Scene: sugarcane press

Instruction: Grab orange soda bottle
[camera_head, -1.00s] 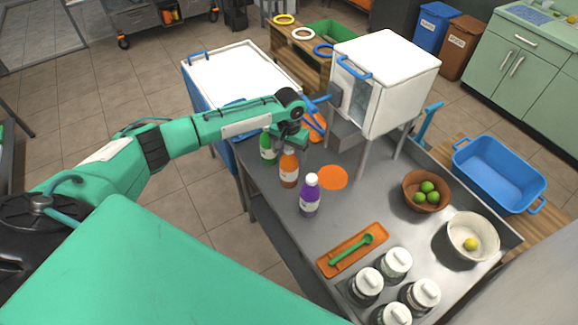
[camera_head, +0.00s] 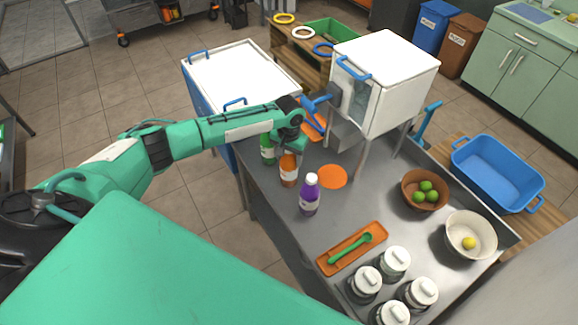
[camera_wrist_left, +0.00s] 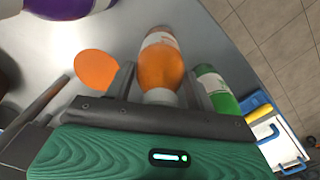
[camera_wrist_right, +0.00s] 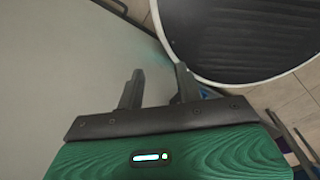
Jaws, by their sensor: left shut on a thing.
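The orange soda bottle (camera_head: 288,172) stands upright on the steel table, between the green bottle (camera_head: 267,150) and the purple bottle (camera_head: 309,196). My left gripper (camera_head: 290,152) is at its upper part from above and behind. In the left wrist view the orange bottle (camera_wrist_left: 161,60) lies between the two fingers, and my left gripper is shut on it near the neck. The green bottle (camera_wrist_left: 216,88) is just outside one finger. My right gripper (camera_wrist_right: 158,82) shows only in its wrist view, with its fingers apart and nothing between them.
An orange disc (camera_head: 333,177) lies flat right of the bottles. The white press box (camera_head: 385,80) stands on legs behind. An orange tray with a green spoon (camera_head: 352,250), several jars, a bowl of limes (camera_head: 426,192) and a white bowl (camera_head: 472,236) fill the right side.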

